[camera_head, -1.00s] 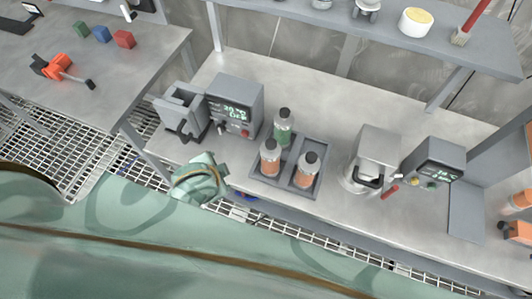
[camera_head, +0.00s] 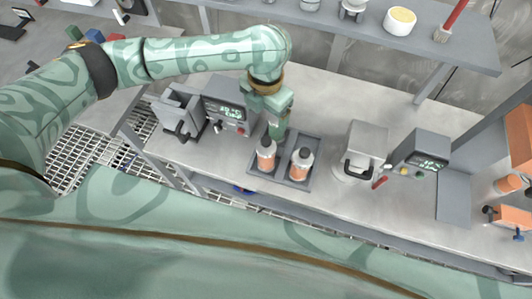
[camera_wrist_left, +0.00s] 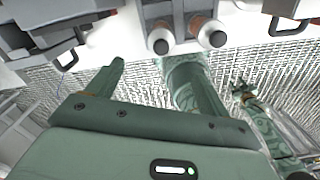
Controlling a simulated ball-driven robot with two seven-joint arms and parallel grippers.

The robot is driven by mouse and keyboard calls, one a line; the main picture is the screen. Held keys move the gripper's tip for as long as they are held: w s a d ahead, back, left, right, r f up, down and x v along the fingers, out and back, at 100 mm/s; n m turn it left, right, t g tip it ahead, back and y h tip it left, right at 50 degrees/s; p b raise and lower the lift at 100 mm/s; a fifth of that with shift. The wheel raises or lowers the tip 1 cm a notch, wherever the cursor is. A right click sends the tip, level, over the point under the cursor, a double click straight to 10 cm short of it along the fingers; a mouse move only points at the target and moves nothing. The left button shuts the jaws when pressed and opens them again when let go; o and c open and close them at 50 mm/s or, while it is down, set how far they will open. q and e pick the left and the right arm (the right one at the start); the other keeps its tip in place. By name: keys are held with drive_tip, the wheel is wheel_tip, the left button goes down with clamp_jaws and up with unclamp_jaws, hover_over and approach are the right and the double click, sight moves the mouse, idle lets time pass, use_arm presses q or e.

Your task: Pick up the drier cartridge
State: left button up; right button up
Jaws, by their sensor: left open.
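A grey tray (camera_head: 282,178) on the steel bench holds two bottle-shaped cartridges with orange bands and dark caps, a left one (camera_head: 265,158) and a right one (camera_head: 300,165). Their capped tops also show in the wrist view, one (camera_wrist_left: 160,38) and another (camera_wrist_left: 212,34). A green-banded cartridge at the tray's back is now hidden behind my left gripper (camera_head: 278,128). I cannot tell which is the drier cartridge. My left gripper points down over the back of the tray, open, with its fingers apart in the wrist view. A gripper that looks like my right one (camera_wrist_left: 242,90) shows small there.
A grey device with a lit display (camera_head: 226,112) stands close left of the gripper. A steel pot-like machine (camera_head: 360,150) and a second display unit (camera_head: 420,152) stand to the right. A shelf (camera_head: 340,18) runs above the bench's back.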

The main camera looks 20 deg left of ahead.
sight(266, 139)
use_arm(q)
wheel_tip(266, 139, down, 10)
drive_tip(key=b, duration=0.2)
drive_tip(key=shift+f+b, duration=0.2)
drive_tip(key=shift+b, duration=0.15)
drive_tip(key=f, duration=0.2)
drive_tip(key=f+b, duration=0.1)
drive_tip(key=f, duration=0.2)
drive_tip(key=shift+s+d+f, duration=0.1)
drive_tip(key=shift+s+f, duration=0.1)
drive_tip(key=shift+f, duration=0.05)
drive_tip(key=c, duration=1.7)
drive_tip(key=shift+r, duration=0.15)
